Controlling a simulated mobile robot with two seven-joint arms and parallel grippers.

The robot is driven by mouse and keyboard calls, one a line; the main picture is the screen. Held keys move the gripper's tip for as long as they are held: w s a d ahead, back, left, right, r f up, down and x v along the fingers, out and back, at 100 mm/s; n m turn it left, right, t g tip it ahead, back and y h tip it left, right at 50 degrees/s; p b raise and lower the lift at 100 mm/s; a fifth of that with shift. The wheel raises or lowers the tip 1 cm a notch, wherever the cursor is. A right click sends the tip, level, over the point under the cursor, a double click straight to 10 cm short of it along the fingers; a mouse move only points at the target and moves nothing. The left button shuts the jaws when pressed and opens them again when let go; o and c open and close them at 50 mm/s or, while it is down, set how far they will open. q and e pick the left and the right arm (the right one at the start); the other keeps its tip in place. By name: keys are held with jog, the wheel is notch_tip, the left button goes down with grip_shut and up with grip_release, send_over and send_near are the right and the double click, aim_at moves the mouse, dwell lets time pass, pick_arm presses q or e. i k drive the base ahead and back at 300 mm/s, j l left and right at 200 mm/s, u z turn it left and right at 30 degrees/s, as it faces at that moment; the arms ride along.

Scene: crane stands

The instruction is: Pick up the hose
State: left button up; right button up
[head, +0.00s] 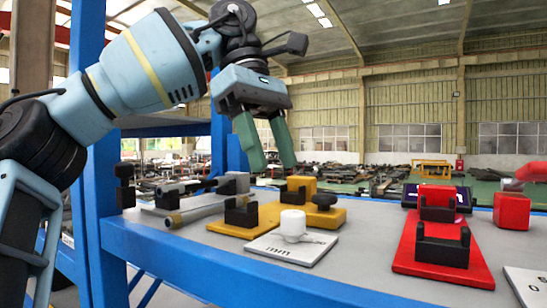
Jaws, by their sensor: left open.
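My left gripper (270,166) hangs from the upper middle of the head view, its two green fingers pointing down and apart, with nothing between them. It is above the back part of a grey shelf top (347,272). A grey tube with a brass-coloured end (197,212) lies on the shelf to the left of the gripper and lower in the picture. It may be the hose, but I cannot tell for sure. My right gripper is not in view.
A yellow stand (262,224) with black blocks and a white plate with a white knob (292,226) stand mid-shelf. A red stand (420,255) with black holders and a red block (511,212) are at right. A blue upright (88,120) rises at left.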

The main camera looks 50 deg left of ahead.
aim_at(162, 190)
jog(key=k, duration=1.5)
